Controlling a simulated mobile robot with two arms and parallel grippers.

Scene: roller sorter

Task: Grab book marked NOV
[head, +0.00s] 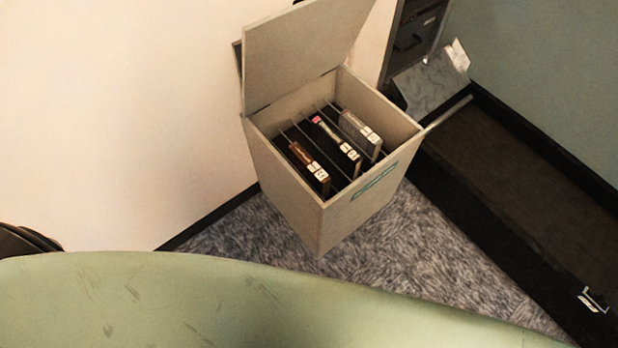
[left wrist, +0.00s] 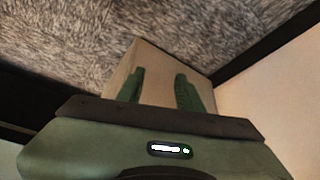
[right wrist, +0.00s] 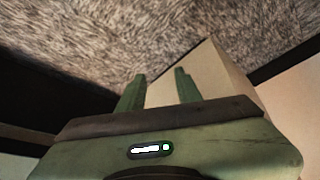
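Three books stand on edge between thin dividers in an open beige box in the head view. One is brown (head: 307,162), one is black with a pink mark (head: 335,143), and one is grey (head: 358,130). Each has pale labels at its near end, too small to read, so I cannot tell which is marked NOV. My left gripper (left wrist: 158,79) and right gripper (right wrist: 159,77) each show two green fingers apart with nothing between them. Neither gripper shows in the head view. The box's outside shows beyond the fingers in both wrist views.
The box (head: 285,199) stands on grey carpet (head: 400,235) near the pale wall, its lid (head: 300,50) raised at the back. A long black case (head: 510,215) lies along the right. A dark cabinet (head: 417,30) stands behind. Carpet in front of the box is clear.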

